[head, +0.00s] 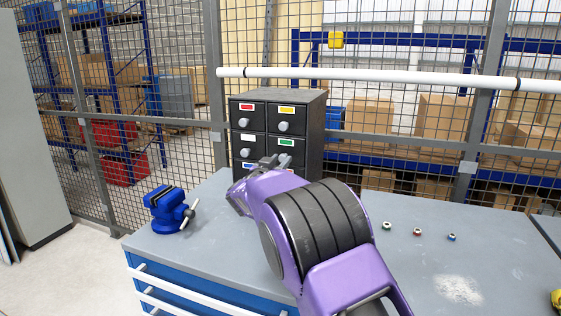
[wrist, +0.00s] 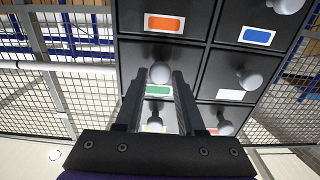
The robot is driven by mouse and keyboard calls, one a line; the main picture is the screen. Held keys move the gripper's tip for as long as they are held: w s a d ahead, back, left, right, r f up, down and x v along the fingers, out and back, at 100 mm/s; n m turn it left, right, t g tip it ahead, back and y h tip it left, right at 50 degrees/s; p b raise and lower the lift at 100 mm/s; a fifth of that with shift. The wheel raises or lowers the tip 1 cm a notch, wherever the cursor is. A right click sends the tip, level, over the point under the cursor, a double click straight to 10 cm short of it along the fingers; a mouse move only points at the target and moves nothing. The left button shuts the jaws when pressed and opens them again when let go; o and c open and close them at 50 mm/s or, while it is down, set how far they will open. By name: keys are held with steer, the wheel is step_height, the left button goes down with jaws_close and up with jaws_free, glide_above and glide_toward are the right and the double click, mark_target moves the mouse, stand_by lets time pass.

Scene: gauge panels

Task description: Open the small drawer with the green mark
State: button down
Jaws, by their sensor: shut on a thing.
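A dark small-drawer cabinet (head: 315,125) stands on the grey workbench. Its green-marked drawer (head: 287,142) is in the right column, middle row, and looks flush with its neighbours. In the wrist view, which is upside down, the green mark (wrist: 158,90) shows between my fingers, with the drawer's round grey knob (wrist: 160,73) at the fingertips. My gripper (head: 276,161) is at the cabinet front, and in the wrist view (wrist: 158,78) its fingers are shut on this knob. The fingers hide part of the drawer front.
Other drawers carry red, yellow, white, blue and orange marks; the white-marked drawer's knob (wrist: 250,80) is beside my right finger. A blue vise (head: 168,208) stands at the bench's left. Small nuts (head: 417,231) lie to the right. A mesh fence is behind the bench.

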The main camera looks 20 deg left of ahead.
steer(key=s, duration=1.5)
steer(key=c, duration=0.6)
jaws_free()
steer(key=shift+o, duration=0.2)
steer(key=s, duration=1.7)
steer(key=shift+s, duration=0.2)
